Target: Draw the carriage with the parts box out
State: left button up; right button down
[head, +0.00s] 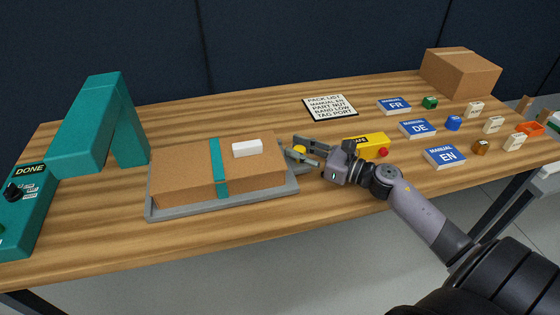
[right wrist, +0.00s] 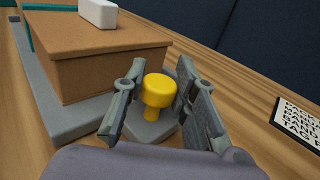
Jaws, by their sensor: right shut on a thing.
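The parts box (head: 190,182) is a closed brown carton with a teal band (head: 219,168) and a white block (head: 247,149) on top. It sits on the grey carriage (head: 235,208), a flat tray right of the teal arch (head: 98,115). A yellow knob (right wrist: 158,92) stands on the carriage's right end; it also shows partly in the head view (head: 299,150). My right gripper (head: 300,154) is shut on the yellow knob, one finger on each side in the right wrist view (right wrist: 152,100). My left gripper is out of view.
A teal DONE panel (head: 24,205) with a black knob is at far left. A yellow box with a red button (head: 372,146) is close behind my right wrist. Blue manuals (head: 417,129), small blocks, a pack list (head: 330,107) and a carton (head: 460,73) lie right and back.

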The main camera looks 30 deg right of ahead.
jog(key=shift+s+d+f+b, duration=0.15)
jog(key=shift+s+d+b, duration=0.1)
jog(key=shift+d, duration=0.35)
jog(key=shift+s+d+f+b, duration=0.1)
jog(key=shift+d+b, duration=0.15)
jog(key=shift+d, duration=0.35)
jog(key=shift+s+d+r+b, duration=0.1)
jog(key=shift+s+d+b, duration=0.15)
jog(key=shift+d, duration=0.35)
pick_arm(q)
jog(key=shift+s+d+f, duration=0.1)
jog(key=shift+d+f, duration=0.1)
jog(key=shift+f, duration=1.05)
pick_arm(e)
jog(key=shift+w+d+r, duration=0.1)
jog(key=shift+d, duration=0.05)
jog(key=c, duration=1.8)
grip_release()
jog(key=o, duration=0.5)
jog(key=shift+d, duration=0.2)
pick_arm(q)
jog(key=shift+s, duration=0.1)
pick_arm(e)
jog(key=shift+a+r, duration=0.1)
